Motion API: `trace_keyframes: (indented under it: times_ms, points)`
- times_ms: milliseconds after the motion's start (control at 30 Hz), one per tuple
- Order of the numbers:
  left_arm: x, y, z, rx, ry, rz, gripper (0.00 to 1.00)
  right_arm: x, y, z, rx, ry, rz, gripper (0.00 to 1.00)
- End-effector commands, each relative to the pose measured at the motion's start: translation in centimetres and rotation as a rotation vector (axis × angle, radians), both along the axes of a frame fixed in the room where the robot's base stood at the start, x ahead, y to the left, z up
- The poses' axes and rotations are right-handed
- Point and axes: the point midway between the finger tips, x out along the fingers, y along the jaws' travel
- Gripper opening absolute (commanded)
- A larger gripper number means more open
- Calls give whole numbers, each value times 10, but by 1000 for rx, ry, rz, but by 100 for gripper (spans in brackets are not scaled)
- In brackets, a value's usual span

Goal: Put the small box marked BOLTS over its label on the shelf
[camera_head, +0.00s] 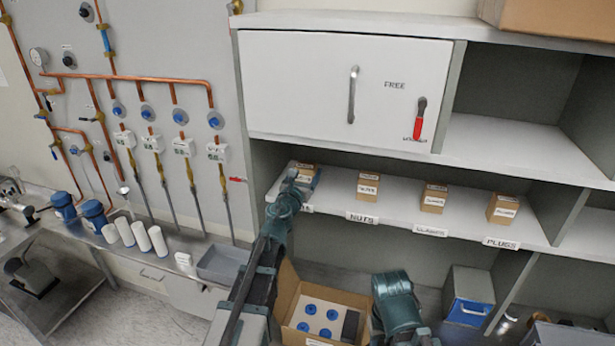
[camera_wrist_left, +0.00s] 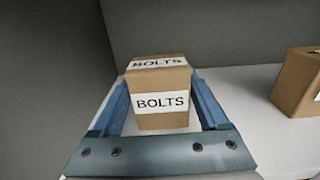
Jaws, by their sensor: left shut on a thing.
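The small brown box marked BOLTS (camera_wrist_left: 161,121) stands upright between the two blue fingers of my left gripper (camera_wrist_left: 160,100), which is shut on it. In the head view the BOLTS box (camera_head: 306,169) is at the left end of the middle shelf (camera_head: 400,206), partly hidden by my left gripper (camera_head: 297,182). A white label (camera_head: 307,209) on the shelf edge below it is mostly covered by my arm, so its word cannot be read. My right arm shows at the bottom of the head view, but its fingertips cannot be made out.
To the right on the shelf stand a box (camera_head: 367,187) above the NUTS label (camera_head: 362,218), a box (camera_head: 434,198) above another label, and a box (camera_head: 503,209) above PLUGS (camera_head: 501,243). An open carton (camera_head: 289,301) with blue round items sits below. A closed white door (camera_head: 300,80) is above.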

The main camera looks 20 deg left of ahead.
Motion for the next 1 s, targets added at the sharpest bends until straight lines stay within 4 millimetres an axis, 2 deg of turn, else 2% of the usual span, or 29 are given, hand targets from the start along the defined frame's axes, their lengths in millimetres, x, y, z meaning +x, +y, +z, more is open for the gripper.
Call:
trace_keyframes:
  times_ms: [167,200,300,700,867,1000]
  points:
    - [0,0,-5,0,0,0,0,0,0,-5,0,0,2,50]
    - [0,0,-3,0,0,0,84,0,0,-3,0,0,2,50]
    - [0,0,-3,0,0,0,100,0,0,-3,0,0,2,50]
    - [-2,0,2,0,0,0,100,0,0,2,0,0,0,50]
    - [-23,0,0,0,0,0,100,0,0,0,0,0,0,50]
    - [-49,1,0,0,0,0,100,0,0,0,0,0,0,50]
